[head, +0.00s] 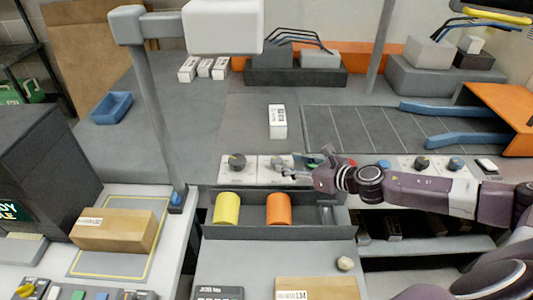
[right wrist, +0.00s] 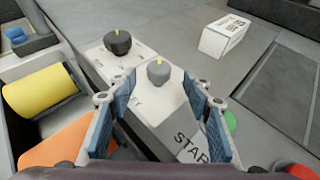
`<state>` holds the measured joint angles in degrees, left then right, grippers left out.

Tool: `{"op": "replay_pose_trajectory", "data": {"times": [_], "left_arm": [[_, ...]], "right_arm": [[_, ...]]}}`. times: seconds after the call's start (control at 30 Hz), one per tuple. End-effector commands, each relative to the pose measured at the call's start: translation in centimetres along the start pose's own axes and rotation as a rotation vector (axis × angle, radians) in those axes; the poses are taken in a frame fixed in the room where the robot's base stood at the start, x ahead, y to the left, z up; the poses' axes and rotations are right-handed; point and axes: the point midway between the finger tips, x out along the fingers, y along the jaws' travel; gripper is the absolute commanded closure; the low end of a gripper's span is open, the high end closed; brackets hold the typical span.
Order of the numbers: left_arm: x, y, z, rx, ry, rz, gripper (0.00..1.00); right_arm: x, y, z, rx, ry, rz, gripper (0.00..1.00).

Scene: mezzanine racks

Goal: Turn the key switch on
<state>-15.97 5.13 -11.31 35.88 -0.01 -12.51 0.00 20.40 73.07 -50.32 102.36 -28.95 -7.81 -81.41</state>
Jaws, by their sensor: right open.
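The key switch is a grey knob with a yellow mark (right wrist: 158,72) on a pale plate lettered "KEY" in the right wrist view. It sits on the control panel strip and also shows small in the head view (head: 277,162). The yellow mark stands near upright in the wrist picture. My right gripper (head: 303,171) is just right of the key switch in the head view. In the right wrist view its blue-padded fingers (right wrist: 160,95) are spread on both sides below the knob, with nothing between them. I cannot tell if they touch it.
A dark knob (right wrist: 117,41) is left of the key switch. A green button (right wrist: 230,119) and a red one (right wrist: 300,172) are to the right. Yellow (head: 228,208) and orange (head: 278,208) cylinders lie in a tray in front. A white box (head: 277,121) stands behind the panel.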

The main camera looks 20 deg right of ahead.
Motion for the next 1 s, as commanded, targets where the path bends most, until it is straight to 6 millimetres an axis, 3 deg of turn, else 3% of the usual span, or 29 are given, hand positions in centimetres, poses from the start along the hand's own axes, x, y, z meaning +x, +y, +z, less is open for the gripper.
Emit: {"op": "replay_pose_trajectory", "data": {"times": [0.3, 0.43, 0.7, 0.93, 1.0], "left_arm": [[-2.0, 2.3, 3.9, 0.001, -0.056, 0.027, 0.60], [-2.2, 2.3, 3.5, 0.000, -0.051, 0.027, 0.60], [-2.2, 1.2, 0.4, -0.003, -0.007, 0.014, 0.60], [-2.2, 1.1, 1.0, -0.004, -0.015, 0.013, 0.60], [-2.3, 1.1, 1.4, -0.004, -0.020, 0.013, 0.60]], "right_arm": [[4.2, 0.1, 0.4, 0.003, -0.004, 0.002, 0.54], [5.8, 0.1, 0.2, 0.002, -0.003, 0.002, 0.54], [7.2, 0.2, 0.1, 0.002, -0.001, 0.003, 0.54], [7.3, 0.1, 0.1, 0.001, -0.001, 0.003, 0.54], [7.3, 0.1, 0.1, 0.001, -0.001, 0.003, 0.61]]}}
